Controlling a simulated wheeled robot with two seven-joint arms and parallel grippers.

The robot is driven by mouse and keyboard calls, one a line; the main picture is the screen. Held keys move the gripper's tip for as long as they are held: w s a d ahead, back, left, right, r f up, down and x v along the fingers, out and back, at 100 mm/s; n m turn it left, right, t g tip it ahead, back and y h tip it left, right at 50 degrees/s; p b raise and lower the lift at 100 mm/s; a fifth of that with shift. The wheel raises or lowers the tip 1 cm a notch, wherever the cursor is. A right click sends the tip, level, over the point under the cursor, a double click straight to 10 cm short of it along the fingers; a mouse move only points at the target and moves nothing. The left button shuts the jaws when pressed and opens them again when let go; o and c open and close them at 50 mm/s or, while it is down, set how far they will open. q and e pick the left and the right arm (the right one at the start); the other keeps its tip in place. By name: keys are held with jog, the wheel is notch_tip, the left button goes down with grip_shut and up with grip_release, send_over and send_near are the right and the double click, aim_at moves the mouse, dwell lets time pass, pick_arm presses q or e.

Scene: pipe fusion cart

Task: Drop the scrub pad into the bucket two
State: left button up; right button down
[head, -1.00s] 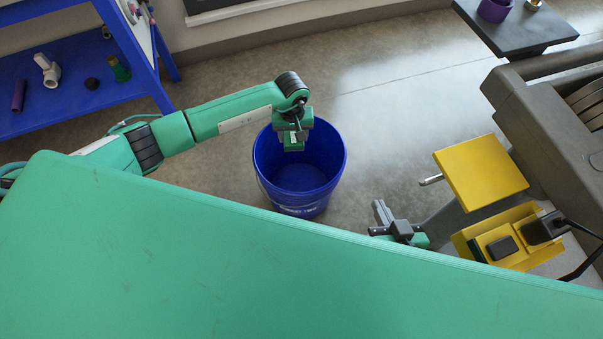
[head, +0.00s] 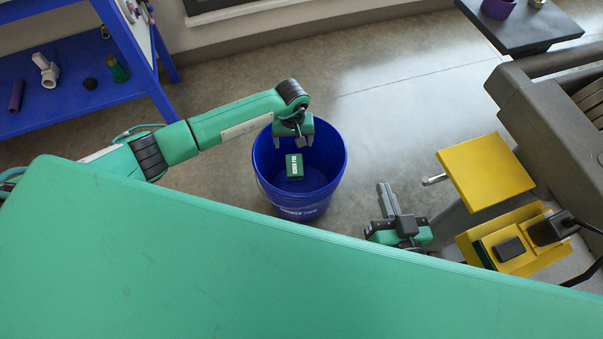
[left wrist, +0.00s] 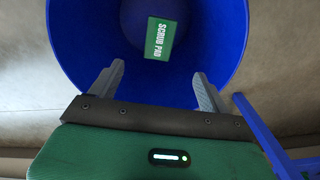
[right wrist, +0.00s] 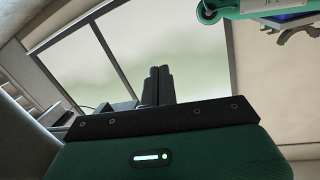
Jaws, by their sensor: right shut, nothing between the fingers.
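The green scrub pad (head: 294,166) is inside the blue bucket (head: 262,172), below my left gripper. In the left wrist view the pad (left wrist: 161,39) with its "SCRUB PAD" lettering shows against the blue inside of the bucket (left wrist: 215,40). I cannot tell whether it is falling or resting on the bottom. My left gripper (head: 293,146) is open and empty above the bucket; its fingers (left wrist: 158,88) stand apart from the pad. My right gripper (head: 382,200) is shut and empty, right of the bucket; its fingers are together in the right wrist view (right wrist: 157,86).
A blue shelf (head: 60,115) with pipe fittings stands at the upper left. A yellow platform (head: 486,174) and a dark grey machine (head: 550,115) are on the right. A dark tabletop (head: 520,28) is at the upper right. Grey floor (head: 400,100) lies open behind the bucket.

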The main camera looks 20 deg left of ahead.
pick_arm(q)
jog(key=shift+r, duration=0.1)
notch_tip(320, 180, up, 14)
jog(key=p, duration=0.2)
jog(key=shift+f, duration=0.2)
pick_arm(e)
jog(key=f+g, duration=0.1)
jog(key=s+d+f+g+h, duration=0.1)
jog(key=s+f+g, duration=0.1)
jog(key=f+g, duration=0.1)
jog(key=shift+d, duration=0.4)
